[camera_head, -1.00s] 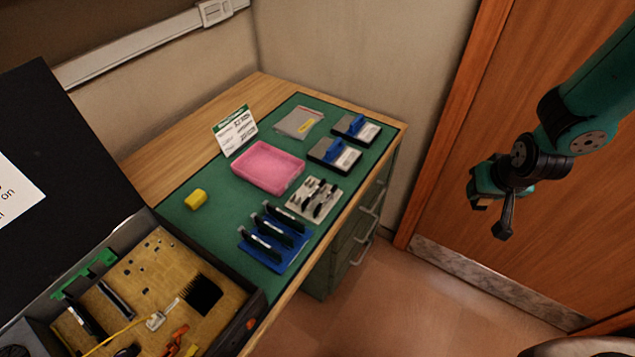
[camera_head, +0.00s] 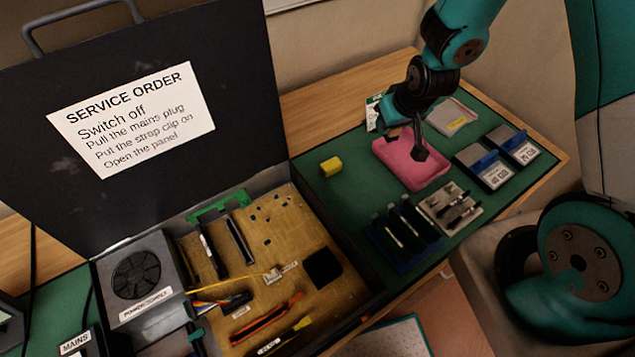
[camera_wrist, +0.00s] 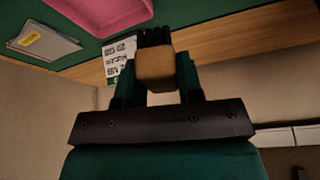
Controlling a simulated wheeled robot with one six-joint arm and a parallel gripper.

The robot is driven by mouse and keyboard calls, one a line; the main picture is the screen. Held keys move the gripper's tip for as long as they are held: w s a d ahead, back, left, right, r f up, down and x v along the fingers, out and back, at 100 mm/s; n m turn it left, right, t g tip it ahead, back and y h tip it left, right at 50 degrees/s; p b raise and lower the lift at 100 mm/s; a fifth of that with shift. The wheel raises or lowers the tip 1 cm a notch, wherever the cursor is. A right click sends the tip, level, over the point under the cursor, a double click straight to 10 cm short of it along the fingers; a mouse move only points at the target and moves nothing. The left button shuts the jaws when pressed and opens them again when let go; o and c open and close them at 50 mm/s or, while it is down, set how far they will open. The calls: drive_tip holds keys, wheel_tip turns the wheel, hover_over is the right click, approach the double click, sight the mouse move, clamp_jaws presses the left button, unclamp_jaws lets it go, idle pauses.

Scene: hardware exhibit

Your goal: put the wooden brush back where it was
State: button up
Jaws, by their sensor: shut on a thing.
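My gripper (camera_wrist: 155,82) is shut on the wooden brush (camera_wrist: 155,70) in the wrist view. The brush shows a small tan wooden block end between the two fingers, with dark bristles beyond it. In the head view my gripper (camera_head: 388,112) hangs at the back-left side of the pink tray (camera_head: 437,178), in front of the small printed sign (camera_head: 371,115). The brush is too small and dark to make out there. The pink tray looks empty where it shows; the arm hides part of it.
An open case (camera_head: 345,262) with a board, tools and a fan unit (camera_head: 140,272) stands at the left, its black lid (camera_head: 235,150) upright. On the green mat are a yellow block (camera_head: 331,167), a blue rack (camera_head: 388,258), a grey holder (camera_head: 432,212), blue-handled boxes (camera_head: 487,170) and a flat packet (camera_head: 450,116).

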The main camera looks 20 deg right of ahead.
drive_tip(key=s+a+r+n+g+y, duration=0.25)
drive_tip(key=a+n, duration=0.25)
drive_tip(key=n, duration=0.5)
drive_tip(key=s+a+r+n+g+y, duration=0.15)
drive_tip(key=a+r+n+g, duration=0.3)
drive_tip(key=n, duration=0.55)
drive_tip(key=shift+n+t, duration=0.3)
drive_tip(key=shift+t, duration=0.2)
drive_tip(key=f+p, duration=0.1)
drive_tip(key=f, duration=0.5)
drive_tip(key=f+p, duration=0.1)
drive_tip(key=f, duration=0.6)
drive_tip(key=f+p, duration=0.1)
drive_tip(key=f, duration=0.6)
drive_tip(key=shift+w+a+f, duration=0.1)
drive_tip(key=shift+w+f, duration=0.05)
drive_tip(key=shift+w, duration=0.2)
drive_tip(key=shift+f, duration=0.1)
drive_tip(key=o, duration=0.8)
